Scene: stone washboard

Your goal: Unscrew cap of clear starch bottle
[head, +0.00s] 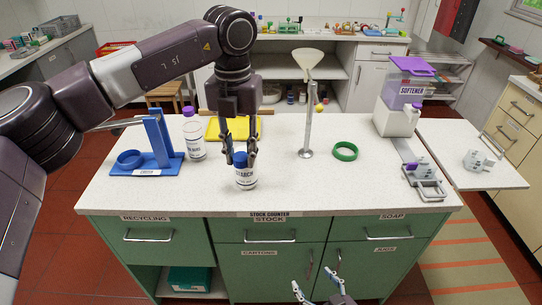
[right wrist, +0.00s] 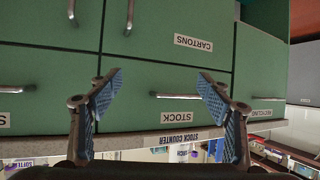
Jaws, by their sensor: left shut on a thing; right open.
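The clear starch bottle (head: 246,182), with a label partly reading "ARCH", stands upright near the front middle of the white counter. Its blue cap (head: 240,159) is on top. My left gripper (head: 240,155) points straight down from above, its fingers closed around the cap. The fingers partly cover the cap, so I cannot tell whether it is loosened. My right gripper (head: 317,280) is open and empty in front of the counter, below its edge. In the right wrist view the open right gripper (right wrist: 160,90) faces the green drawer fronts, with nothing between its fingers.
A purple-capped bottle (head: 194,137) and a blue stand (head: 160,147) are left of the starch bottle. A yellow tray (head: 214,130) lies behind. The counter's front right-middle is clear.

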